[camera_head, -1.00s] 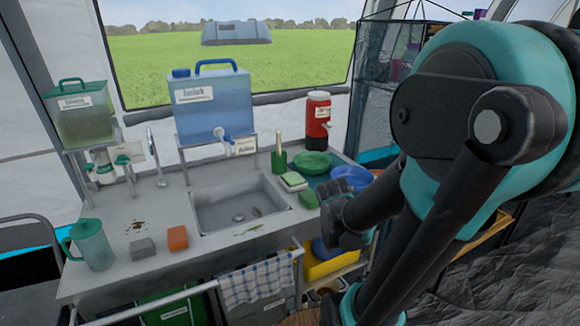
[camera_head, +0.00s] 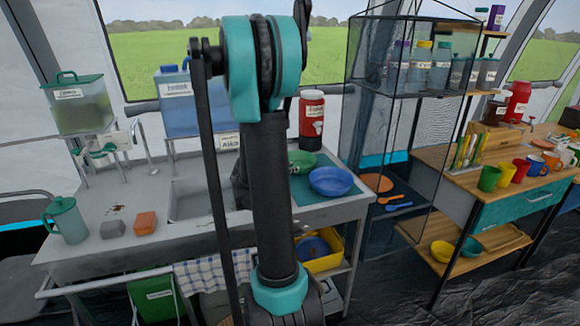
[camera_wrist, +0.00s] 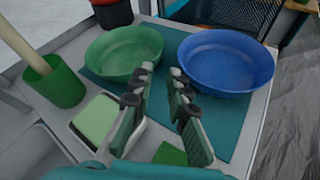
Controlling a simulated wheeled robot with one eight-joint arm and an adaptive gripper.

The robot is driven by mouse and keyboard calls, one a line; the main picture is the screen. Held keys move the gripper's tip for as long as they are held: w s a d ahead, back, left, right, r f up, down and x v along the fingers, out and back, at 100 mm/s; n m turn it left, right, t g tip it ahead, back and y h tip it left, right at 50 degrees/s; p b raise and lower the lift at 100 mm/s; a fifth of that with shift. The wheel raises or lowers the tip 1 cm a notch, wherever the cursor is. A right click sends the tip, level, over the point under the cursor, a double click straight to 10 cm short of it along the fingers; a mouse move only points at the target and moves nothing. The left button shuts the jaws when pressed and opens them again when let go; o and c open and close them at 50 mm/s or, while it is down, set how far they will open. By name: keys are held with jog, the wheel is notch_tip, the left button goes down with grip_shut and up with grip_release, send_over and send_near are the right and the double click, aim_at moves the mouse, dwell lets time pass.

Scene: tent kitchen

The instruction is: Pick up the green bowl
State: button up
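The green bowl (camera_head: 301,162) stands at the back right of the sink counter, partly hidden by my arm. In the wrist view the green bowl (camera_wrist: 124,52) is upright and empty at upper left, on a teal mat (camera_wrist: 225,115). My gripper (camera_wrist: 162,70) is open, with a gap between its fingers and nothing held. Its left fingertip overlaps the bowl's right rim in the picture; I cannot tell whether they touch. In the head view my gripper is hidden behind my arm.
A blue bowl (camera_wrist: 225,62) stands close to the right of the green one. A green cup (camera_wrist: 60,88) with a handle standing in it and a pale green block (camera_wrist: 97,117) are at left. A red and black drinks jug (camera_head: 311,120) stands behind.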

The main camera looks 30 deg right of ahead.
jog(key=x, duration=1.5)
jog(key=shift+d+f, duration=0.15)
jog(key=shift+d, duration=0.05)
jog(key=shift+c, duration=0.4)
grip_shut()
